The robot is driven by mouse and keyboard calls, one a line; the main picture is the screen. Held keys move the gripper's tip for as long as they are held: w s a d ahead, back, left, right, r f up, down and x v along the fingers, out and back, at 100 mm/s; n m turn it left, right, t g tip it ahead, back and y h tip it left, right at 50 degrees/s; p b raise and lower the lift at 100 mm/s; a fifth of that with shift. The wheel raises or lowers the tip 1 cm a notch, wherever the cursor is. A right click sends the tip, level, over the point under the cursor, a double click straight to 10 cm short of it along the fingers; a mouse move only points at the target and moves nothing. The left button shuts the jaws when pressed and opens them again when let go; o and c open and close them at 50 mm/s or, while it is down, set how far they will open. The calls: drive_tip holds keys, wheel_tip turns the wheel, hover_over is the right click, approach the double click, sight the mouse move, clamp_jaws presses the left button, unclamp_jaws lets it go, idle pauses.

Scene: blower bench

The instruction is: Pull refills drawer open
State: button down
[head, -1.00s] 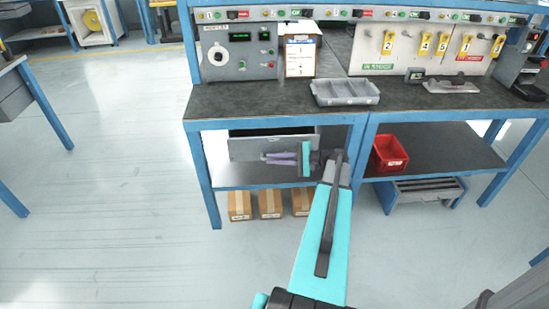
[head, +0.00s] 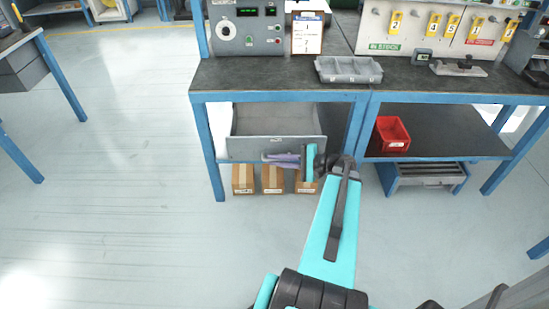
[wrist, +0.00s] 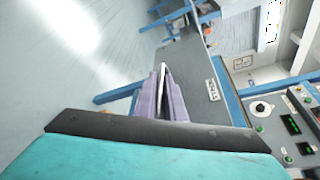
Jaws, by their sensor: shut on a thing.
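The grey drawer (head: 240,150) under the left part of the bench stands pulled out, and its empty-looking inside (head: 275,118) shows from above. My gripper (head: 270,157) has its purple fingers at the middle of the drawer front, shut on the drawer's handle. The handle itself is mostly hidden by the fingers. In the wrist view the fingers (wrist: 162,100) reach to the grey drawer front (wrist: 190,75), and a small white label (wrist: 213,89) shows on it.
Several cardboard boxes (head: 273,179) stand on the floor below the drawer. A red bin (head: 392,134) sits on the right shelf. A grey divided tray (head: 348,69) lies on the benchtop (head: 250,76). The floor in front and left is clear.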

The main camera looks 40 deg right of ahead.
drive_tip(key=shift+s+d, duration=0.1)
drive_tip(key=shift+d, duration=0.05)
drive_tip(key=c, duration=2.2)
unclamp_jaws()
drive_tip(key=shift+o, duration=0.4)
drive_tip(key=shift+s, duration=0.1)
drive_tip(key=v, duration=1.3)
drive_tip(key=shift+s+r, duration=0.2)
drive_tip(key=shift+s, duration=0.1)
drive_tip(key=shift+d, duration=0.15)
